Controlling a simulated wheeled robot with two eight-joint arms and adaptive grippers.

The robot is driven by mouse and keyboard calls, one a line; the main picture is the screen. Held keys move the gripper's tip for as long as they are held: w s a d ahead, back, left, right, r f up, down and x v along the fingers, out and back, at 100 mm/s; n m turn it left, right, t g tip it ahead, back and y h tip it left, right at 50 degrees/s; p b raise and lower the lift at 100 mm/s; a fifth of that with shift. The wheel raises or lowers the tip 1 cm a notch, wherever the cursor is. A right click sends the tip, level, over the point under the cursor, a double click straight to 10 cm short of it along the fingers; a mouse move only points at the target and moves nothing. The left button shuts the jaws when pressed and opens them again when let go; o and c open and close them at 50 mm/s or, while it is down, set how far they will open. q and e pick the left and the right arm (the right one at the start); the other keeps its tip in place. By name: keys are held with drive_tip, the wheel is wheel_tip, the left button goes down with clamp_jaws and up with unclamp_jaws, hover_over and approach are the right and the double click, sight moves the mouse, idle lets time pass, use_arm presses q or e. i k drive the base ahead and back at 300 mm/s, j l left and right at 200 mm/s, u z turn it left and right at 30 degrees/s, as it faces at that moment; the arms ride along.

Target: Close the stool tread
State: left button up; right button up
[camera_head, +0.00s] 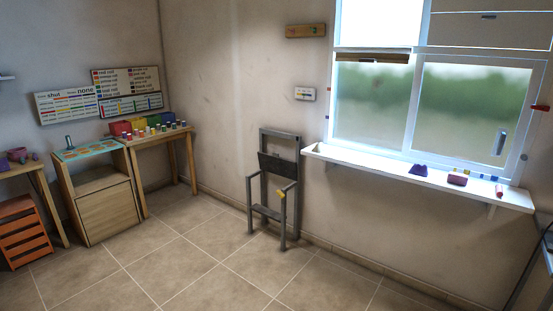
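A grey metal folding stool frame (265,211) stands on the floor against the back wall, a little right of the middle. A dark tread-like panel (277,164) sits across its upright back part and looks raised and tilted. Two side arms reach forward to front legs, and a small yellow piece (281,194) is on the front of the frame. The panel's hinge is too small to make out. Neither of my grippers is in view.
A wooden cabinet (107,208), a side table (165,139) with several small pots, and an orange slatted unit (22,233) stand at left. A white window sill (400,172) juts out at right. The tiled floor (190,270) before the stool is clear.

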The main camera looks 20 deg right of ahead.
sight(273, 164)
drive_tip(key=i+l+z, duration=0.25)
drive_tip(key=i, duration=0.3)
drive_tip(key=i+z, duration=0.3)
drive_tip(key=i, duration=0.25)
